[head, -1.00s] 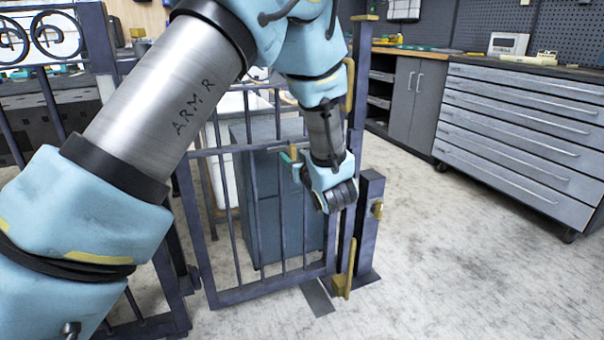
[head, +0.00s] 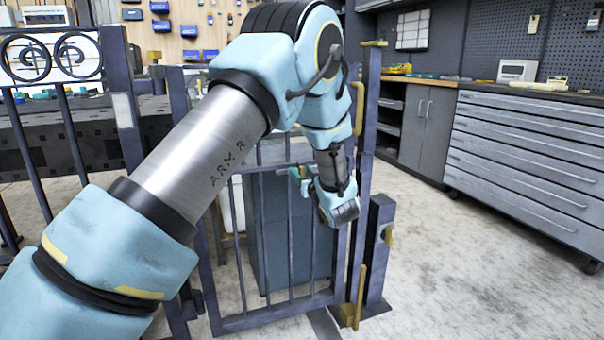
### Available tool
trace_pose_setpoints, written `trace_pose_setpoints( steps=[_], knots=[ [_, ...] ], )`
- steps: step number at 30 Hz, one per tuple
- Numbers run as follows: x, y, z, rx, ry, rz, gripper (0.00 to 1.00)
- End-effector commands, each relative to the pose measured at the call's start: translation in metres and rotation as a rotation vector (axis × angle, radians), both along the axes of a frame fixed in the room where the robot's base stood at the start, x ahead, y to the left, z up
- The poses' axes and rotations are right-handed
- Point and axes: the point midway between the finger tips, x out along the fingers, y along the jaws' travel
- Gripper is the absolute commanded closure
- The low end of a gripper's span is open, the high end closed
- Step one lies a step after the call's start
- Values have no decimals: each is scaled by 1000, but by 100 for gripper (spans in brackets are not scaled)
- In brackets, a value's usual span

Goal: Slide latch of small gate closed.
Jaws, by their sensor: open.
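The small gate (head: 290,240) is a dark barred metal frame standing upright beside a tall post (head: 368,150). Brass pieces also show low on the gate's right side (head: 358,296) and higher on the tall post (head: 359,108). I cannot tell for sure which piece is the latch. My gripper (head: 338,207) is at the gate's upper right, in front of the bars and left of the short post. It is open, with nothing visible in it. A small teal piece (head: 300,174) shows beside it. My arm covers much of the gate's upper left.
A fence panel with scrolls (head: 50,60) stands at the left. A grey cabinet (head: 290,225) is behind the gate. A drawer unit (head: 525,150) and workbench line the right. The pale floor (head: 460,270) right of the short post is clear.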

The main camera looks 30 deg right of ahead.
Motion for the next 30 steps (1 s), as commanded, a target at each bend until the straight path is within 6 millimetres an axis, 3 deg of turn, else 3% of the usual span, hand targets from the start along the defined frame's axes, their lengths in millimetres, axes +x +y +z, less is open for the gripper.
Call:
trace_pose_setpoints(
  steps=[9,23,30],
  knots=[
    [2,0,0,0,0,0,49],
    [2,0,0,-1,0,0,100],
    [2,0,0,0,0,0,100]
  ],
)
